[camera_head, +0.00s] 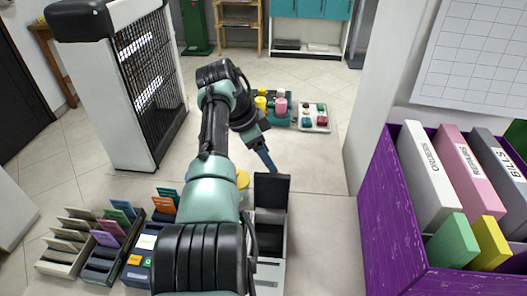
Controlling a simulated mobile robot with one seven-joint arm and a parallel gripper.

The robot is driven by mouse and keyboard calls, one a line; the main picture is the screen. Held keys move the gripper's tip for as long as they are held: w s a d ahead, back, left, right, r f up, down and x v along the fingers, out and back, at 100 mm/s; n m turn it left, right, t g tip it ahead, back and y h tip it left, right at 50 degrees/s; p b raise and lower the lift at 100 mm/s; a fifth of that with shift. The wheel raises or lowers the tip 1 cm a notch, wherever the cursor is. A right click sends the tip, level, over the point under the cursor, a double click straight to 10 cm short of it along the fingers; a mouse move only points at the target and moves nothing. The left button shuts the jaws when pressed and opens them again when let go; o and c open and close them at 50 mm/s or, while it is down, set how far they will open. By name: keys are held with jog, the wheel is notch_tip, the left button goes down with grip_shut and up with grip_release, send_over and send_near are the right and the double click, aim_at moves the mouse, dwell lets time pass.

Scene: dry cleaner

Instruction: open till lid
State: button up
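The till (270,278) is a light box with a dark inside at the lower middle, partly hidden behind my arm. Its dark lid (272,190) stands raised, roughly upright, at the back of the box. My gripper (267,160) is just above and behind the lid's upper left edge in the picture, with a blue-grey finger pointing down. I cannot tell whether it touches the lid. The finger gap is not visible, so its opening is unclear. No object shows in it.
Card racks (100,240) stand to the left, and a yellow round thing (242,179) is partly behind my arm. A purple box (400,230) of binders stands at right. Farther back are a tray of coloured spools (281,106) and a white tray (322,124). The surface between is clear.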

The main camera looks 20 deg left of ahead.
jog(key=v, duration=1.3)
jog(key=shift+p, duration=0.4)
jog(key=w+d+r+n+t+y+p, duration=0.2)
jog(key=w+d+r+t, duration=0.25)
jog(key=r, duration=0.35)
jog(key=w+d+r+n+t+y+p, duration=0.1)
jog(key=w+d+r+n+t+p, duration=0.2)
jog(key=r+t, duration=0.35)
jog(key=s+d+r+n+t, duration=0.1)
jog(key=s+d+r+t, duration=0.15)
jog(key=r, duration=0.65)
jog(key=s+d+r+n+t+p, duration=0.1)
jog(key=s+d+r+t, duration=0.2)
jog(key=s+r, duration=0.3)
jog(key=s+d+r+n+t+p, duration=0.1)
jog(key=s+d+r+n+t, duration=0.1)
jog(key=s+r+t, duration=0.2)
jog(key=s+d+r+n+t+p, duration=0.2)
jog(key=s+d+r+t, duration=0.1)
jog(key=s+r, duration=0.7)
jog(key=s, duration=0.2)
jog(key=shift+s+d+r+t+y, duration=0.25)
jog(key=shift+s+d+t+y, duration=0.05)
jog(key=shift+s+t, duration=0.1)
